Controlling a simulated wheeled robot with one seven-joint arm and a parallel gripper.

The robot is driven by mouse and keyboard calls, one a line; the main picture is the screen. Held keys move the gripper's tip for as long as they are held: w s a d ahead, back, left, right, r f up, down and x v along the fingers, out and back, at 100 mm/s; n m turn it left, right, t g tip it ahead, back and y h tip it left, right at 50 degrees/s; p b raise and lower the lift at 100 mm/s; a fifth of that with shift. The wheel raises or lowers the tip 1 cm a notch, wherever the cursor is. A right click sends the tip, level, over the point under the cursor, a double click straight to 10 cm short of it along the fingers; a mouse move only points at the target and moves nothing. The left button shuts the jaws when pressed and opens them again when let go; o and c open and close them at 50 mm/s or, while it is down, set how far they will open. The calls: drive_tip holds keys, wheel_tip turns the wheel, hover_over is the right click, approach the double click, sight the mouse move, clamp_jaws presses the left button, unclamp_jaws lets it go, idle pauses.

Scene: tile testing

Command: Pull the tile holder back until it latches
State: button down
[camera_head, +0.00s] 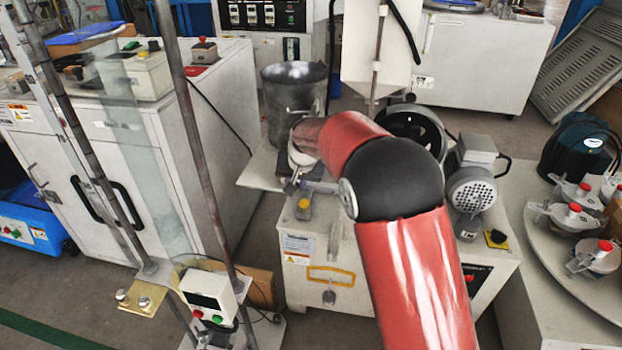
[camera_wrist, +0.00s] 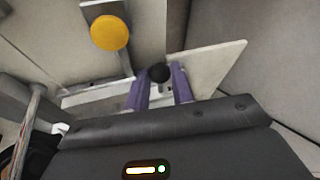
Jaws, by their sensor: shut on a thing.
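My gripper (camera_wrist: 161,88) shows in the wrist view with two purple fingers. They are shut on a small black ball knob (camera_wrist: 158,72), one finger on each side. The knob looks like the handle of the tile holder, but most of the holder is hidden. A pale plate (camera_wrist: 222,62) lies beyond the fingers, and a round yellow knob (camera_wrist: 110,33) on a grey bracket is at the upper left. In the head view, my red arm reaches over the white machine (camera_head: 318,296) and hides the gripped part. A yellow knob (camera_head: 304,203) shows at the machine's left front.
A grey metal drum (camera_head: 292,100) stands behind my wrist. A motor (camera_head: 471,188) sits right of my arm. A round table (camera_head: 540,240) at right carries several red-knobbed metal jars. A stand with a control box (camera_head: 211,296) is at front left.

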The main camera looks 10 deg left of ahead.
drive_tip(key=shift+a+r, duration=0.1)
drive_tip(key=shift+a, duration=0.2)
drive_tip(key=c, duration=1.2)
unclamp_jaws()
drive_tip(key=shift+d, duration=0.1)
drive_tip(key=v, duration=0.7)
drive_tip(key=shift+r, duration=0.35)
drive_tip(key=shift+s+d, duration=0.1)
